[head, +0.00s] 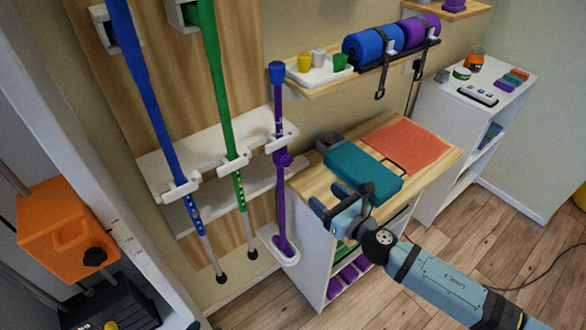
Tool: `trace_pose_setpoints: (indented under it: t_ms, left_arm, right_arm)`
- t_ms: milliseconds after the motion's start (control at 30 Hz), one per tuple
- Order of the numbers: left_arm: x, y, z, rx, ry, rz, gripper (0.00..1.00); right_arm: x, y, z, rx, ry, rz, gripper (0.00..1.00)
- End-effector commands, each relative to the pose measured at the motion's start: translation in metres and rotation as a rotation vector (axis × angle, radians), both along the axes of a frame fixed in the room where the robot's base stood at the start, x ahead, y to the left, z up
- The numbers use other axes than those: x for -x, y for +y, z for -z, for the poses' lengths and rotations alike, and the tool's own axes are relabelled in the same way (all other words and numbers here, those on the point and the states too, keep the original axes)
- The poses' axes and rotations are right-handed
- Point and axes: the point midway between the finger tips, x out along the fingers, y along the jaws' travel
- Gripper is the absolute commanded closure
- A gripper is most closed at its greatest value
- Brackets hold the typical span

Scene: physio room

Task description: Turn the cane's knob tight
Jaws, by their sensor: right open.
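The purple cane (279,118) stands upright in a white wall holder, its tip in a white foot tray (282,250). Its dark purple knob (284,160) sticks out partway up the shaft, just below the holder's clip (278,143). I cannot tell from here how tight the knob is. My right gripper (328,218) is open and empty. It is below and to the right of the knob, apart from the cane, in front of the wooden-topped cabinet. My left gripper is not in view.
Blue (146,88) and green (216,88) crutches hang to the left of the cane. A teal block (362,175) and an orange mat (408,146) lie on the cabinet (440,166) beside my gripper. A shelf (315,82) with cups and rolled mats juts out above.

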Motion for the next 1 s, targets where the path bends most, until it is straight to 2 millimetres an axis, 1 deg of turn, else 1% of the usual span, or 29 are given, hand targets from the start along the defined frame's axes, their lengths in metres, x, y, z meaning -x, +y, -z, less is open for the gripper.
trace_pose_setpoints:
  t_ms: [167, 500, 700, 833, 1000]
  left_arm:
    - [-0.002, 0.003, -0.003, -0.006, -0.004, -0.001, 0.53]
    - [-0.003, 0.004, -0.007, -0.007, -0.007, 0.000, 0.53]
    - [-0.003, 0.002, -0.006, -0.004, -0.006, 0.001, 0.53]
    - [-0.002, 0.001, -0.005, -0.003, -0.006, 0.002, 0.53]
    - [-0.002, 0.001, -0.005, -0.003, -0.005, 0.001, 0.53]
  right_arm:
    - [-0.015, 0.011, -0.002, -0.001, -0.002, 0.001, 0.38]
    - [-0.072, 0.054, -0.001, -0.003, 0.000, 0.001, 0.38]
    - [-0.098, 0.072, 0.000, -0.001, 0.000, 0.002, 0.38]
    - [-0.107, 0.078, 0.000, -0.001, 0.001, 0.001, 0.38]
    - [-0.110, 0.081, 0.000, 0.000, 0.000, 0.000, 0.38]
